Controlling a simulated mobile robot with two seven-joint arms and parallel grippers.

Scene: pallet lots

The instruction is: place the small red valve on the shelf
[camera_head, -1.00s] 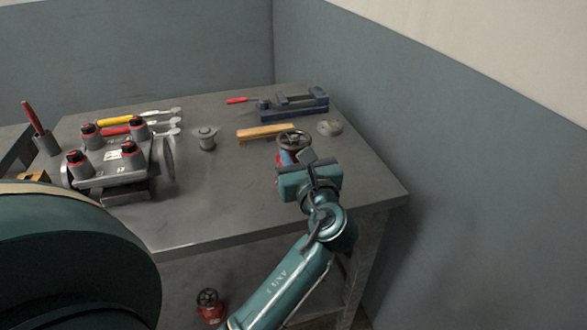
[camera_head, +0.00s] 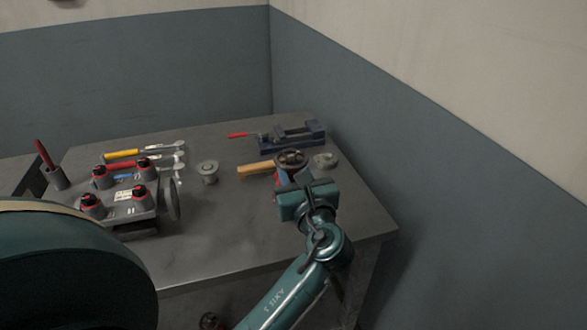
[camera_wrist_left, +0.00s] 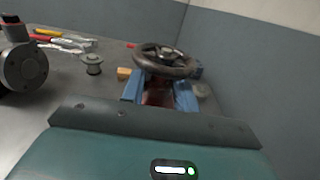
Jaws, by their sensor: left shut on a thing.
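My left gripper (camera_head: 286,180) is shut on a red valve with a dark round handwheel (camera_head: 291,160), at the right part of the workbench. In the left wrist view, the blue fingers (camera_wrist_left: 160,94) sit on either side of the valve's red body (camera_wrist_left: 157,92), with the handwheel (camera_wrist_left: 166,60) on top. In the head view the gripper hides most of the valve's body. My right gripper is not in view.
The bench's front middle is clear. Walls stand behind and right.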

